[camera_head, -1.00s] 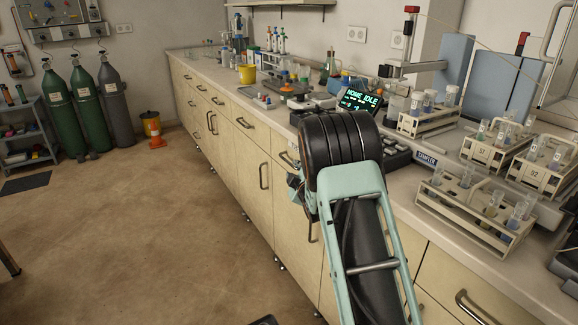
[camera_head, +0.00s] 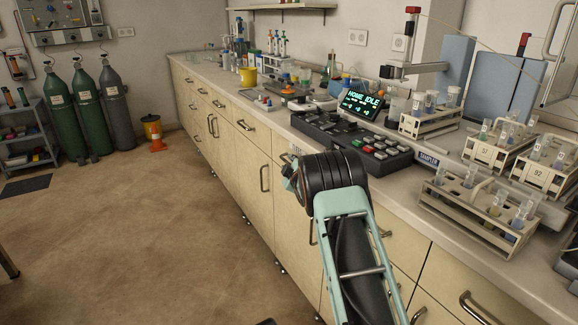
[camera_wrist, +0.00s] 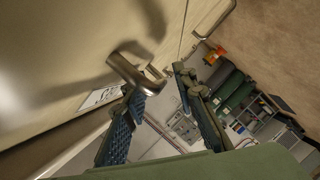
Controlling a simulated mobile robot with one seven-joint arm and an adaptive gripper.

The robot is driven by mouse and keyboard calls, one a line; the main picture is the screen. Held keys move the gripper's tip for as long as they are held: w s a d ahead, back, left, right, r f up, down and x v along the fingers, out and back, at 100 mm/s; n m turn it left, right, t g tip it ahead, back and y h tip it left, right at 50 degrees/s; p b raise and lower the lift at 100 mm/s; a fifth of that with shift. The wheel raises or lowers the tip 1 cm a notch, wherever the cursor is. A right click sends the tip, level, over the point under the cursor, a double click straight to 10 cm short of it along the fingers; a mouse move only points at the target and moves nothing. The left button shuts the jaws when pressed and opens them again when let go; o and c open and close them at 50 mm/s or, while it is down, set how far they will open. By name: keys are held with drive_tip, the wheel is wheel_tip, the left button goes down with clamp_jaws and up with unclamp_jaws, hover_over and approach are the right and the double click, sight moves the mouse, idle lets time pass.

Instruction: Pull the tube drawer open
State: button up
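In the wrist view, a metal bar handle (camera_wrist: 135,75) stands out from a pale cream drawer front (camera_wrist: 70,35), with a small white label (camera_wrist: 100,97) beside it. I cannot read the label, so I cannot confirm that this is the tube drawer. My gripper (camera_wrist: 157,82) is open, its two dark ridged fingers apart. The handle's near end lies close to the fingertips, by the left finger; I cannot tell whether they touch.
The counter (camera_head: 270,115) runs above a row of cream drawers and cupboards. A control panel with buttons (camera_head: 350,140) and a lit screen (camera_head: 360,104) sit above my arm. Wooden tube racks (camera_head: 480,205) stand near the counter's right edge.

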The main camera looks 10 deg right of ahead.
drive_tip(key=shift+c, duration=0.6)
clamp_jaws()
